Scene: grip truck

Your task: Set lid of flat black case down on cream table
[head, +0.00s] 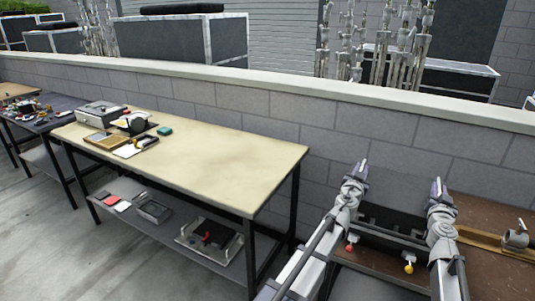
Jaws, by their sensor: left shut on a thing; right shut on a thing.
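The cream table (225,152) stands left of centre, with a wide bare top on its right half. My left gripper (360,170) is shut at the panel's left side. My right gripper (437,187) is shut at its right side. The fingertips and the exact grip are too small to see clearly. Dark parts below the panel are partly hidden by my arms, and I cannot tell whether they belong to the case.
A grey box (100,114), a wooden tray (104,141) and a green item (165,131) crowd the cream table's left end. Its lower shelf holds a bin (208,242). A brown surface (490,265) lies at right. A block wall (250,103) runs behind.

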